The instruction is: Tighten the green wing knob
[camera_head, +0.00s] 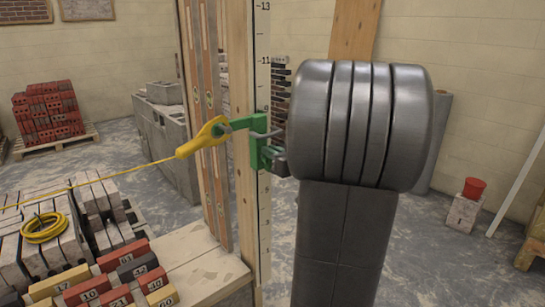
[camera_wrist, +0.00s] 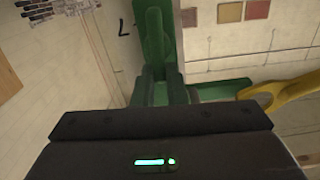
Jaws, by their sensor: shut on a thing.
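A green clamp (camera_head: 258,127) sits on the upright wooden post beside the numbered scale. Its arm reaches left to a yellow line holder (camera_head: 203,138). The clamp also shows in the wrist view (camera_wrist: 155,32), with the yellow holder (camera_wrist: 278,92) at the right. The green wing knob (camera_head: 267,153) is at the clamp's lower right side, partly hidden by my gripper (camera_head: 278,160). My gripper is shut on the knob. In the wrist view, the dark gripper body hides much of the grip, so the knob's exact angle cannot be told.
A taut yellow string (camera_head: 90,184) runs left from the holder. A yellow string coil (camera_head: 43,228) and several bricks lie at the lower left. Grey blocks (camera_head: 170,140) stand behind the post. Floor between is open.

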